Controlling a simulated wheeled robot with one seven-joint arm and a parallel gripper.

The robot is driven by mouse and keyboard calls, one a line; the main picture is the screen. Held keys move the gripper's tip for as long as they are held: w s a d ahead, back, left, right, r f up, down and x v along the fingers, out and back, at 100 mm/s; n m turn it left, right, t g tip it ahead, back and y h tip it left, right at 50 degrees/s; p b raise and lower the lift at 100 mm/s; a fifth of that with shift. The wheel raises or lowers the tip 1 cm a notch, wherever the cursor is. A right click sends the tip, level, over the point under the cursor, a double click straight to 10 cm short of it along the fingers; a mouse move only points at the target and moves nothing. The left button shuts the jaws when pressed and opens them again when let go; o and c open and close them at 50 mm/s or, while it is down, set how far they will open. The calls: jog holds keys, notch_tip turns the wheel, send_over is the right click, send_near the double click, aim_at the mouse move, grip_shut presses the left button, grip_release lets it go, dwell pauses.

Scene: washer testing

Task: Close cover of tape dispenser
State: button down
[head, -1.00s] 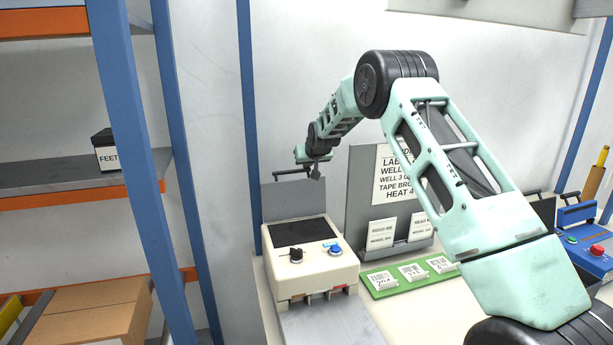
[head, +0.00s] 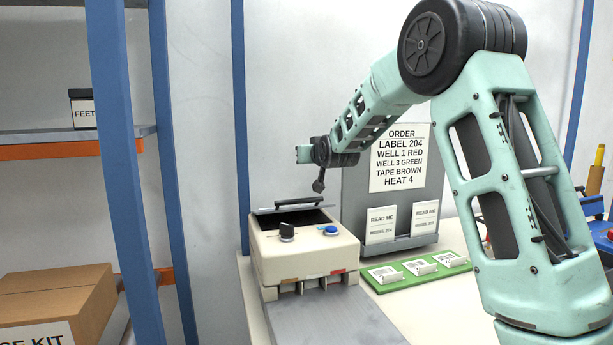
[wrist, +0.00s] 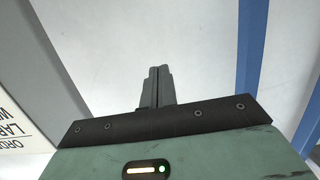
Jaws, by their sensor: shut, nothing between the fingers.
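The tape dispenser (head: 305,250) is a cream box with a dark opening on top, a black knob and a blue button. Its grey cover (head: 262,211), with a black bar handle (head: 298,203), is seen almost edge-on over the back of the box. It is tilted low, and part of the dark opening still shows beneath it. My gripper (head: 319,186) is shut and empty, just above and right of the handle in the picture; I cannot tell whether it touches. In the wrist view the shut fingers (wrist: 157,86) point at the bare wall, with no dispenser visible.
A grey order board (head: 388,205) with manual cards stands right of the dispenser. A green tray (head: 425,272) with labels lies in front of it. A grey plate (head: 335,318) extends from the dispenser's front. A blue shelf post (head: 240,120) rises behind left.

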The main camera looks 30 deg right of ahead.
jog(key=s+f+t+b, duration=0.1)
jog(key=b, duration=0.3)
jog(key=s+a+f+t+b, duration=0.1)
jog(key=s+b, duration=0.1)
jog(key=b, duration=0.2)
jog(key=s+f+t+h+b, duration=0.1)
jog(key=s+f+b, duration=0.1)
jog(key=b, duration=0.3)
jog(key=shift+s+a+t, duration=0.1)
jog(key=shift+a+t, duration=0.1)
jog(key=shift+t, duration=0.2)
jog(key=shift+s+a+b, duration=0.1)
jog(key=shift+s+b, duration=0.15)
jog(key=shift+b, duration=0.35)
jog(key=shift+s+a+f+b, duration=0.15)
jog(key=shift+s+f+b, duration=0.4)
jog(key=shift+b, duration=0.7)
jog(key=shift+s+r, duration=0.1)
jog(key=shift+r, duration=0.1)
